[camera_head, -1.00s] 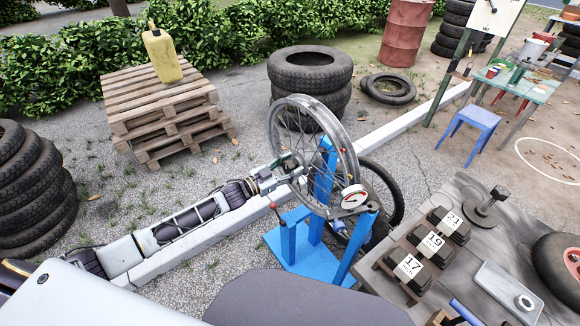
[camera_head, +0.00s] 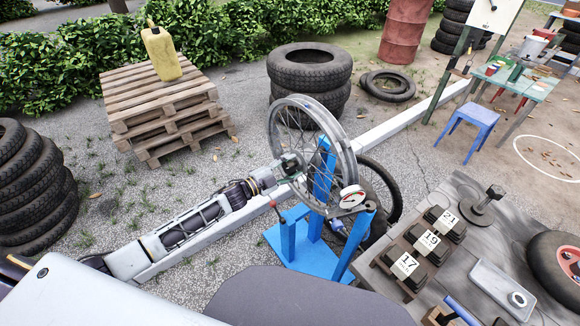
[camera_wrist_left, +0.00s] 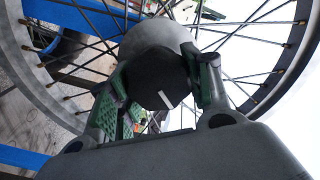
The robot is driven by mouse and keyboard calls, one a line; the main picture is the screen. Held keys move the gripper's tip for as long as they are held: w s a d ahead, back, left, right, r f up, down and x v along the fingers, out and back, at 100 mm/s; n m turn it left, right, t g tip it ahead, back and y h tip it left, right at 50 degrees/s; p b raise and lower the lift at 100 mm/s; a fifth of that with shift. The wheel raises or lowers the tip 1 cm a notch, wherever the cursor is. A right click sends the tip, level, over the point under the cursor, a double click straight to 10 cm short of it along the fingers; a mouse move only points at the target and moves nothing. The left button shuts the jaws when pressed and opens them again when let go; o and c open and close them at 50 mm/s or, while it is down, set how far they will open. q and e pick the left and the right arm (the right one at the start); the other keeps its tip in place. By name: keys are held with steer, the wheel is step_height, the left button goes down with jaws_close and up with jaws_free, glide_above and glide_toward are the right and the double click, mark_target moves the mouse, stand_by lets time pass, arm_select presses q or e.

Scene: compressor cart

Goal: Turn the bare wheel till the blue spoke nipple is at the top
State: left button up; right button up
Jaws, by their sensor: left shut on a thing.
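The bare wheel (camera_head: 351,165), a silver rim with thin spokes, stands upright in a blue stand (camera_head: 287,238). My left gripper (camera_head: 291,164) is at the wheel's centre. In the left wrist view its green-padded fingers (camera_wrist_left: 165,88) are shut on a dark round hub end (camera_wrist_left: 158,78) with a white mark. The rim (camera_wrist_left: 292,60) and brass-coloured nipples also show there. My right gripper is not in view.
A round gauge (camera_head: 352,197) sits by the rim's lower right. A workbench (camera_head: 460,255) with numbered blocks (camera_head: 405,265) stands at the right. A pallet stack (camera_head: 160,110) and tyres (camera_head: 310,75) lie behind.

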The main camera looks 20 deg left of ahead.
arm_select(q)
steer(key=shift+m, duration=0.5)
steer(key=o, duration=1.5)
steer(key=shift+s+a, duration=0.1)
steer(key=shift+s, duration=0.05)
steer(key=shift+v, duration=5.85)
steer(key=shift+f, duration=0.1)
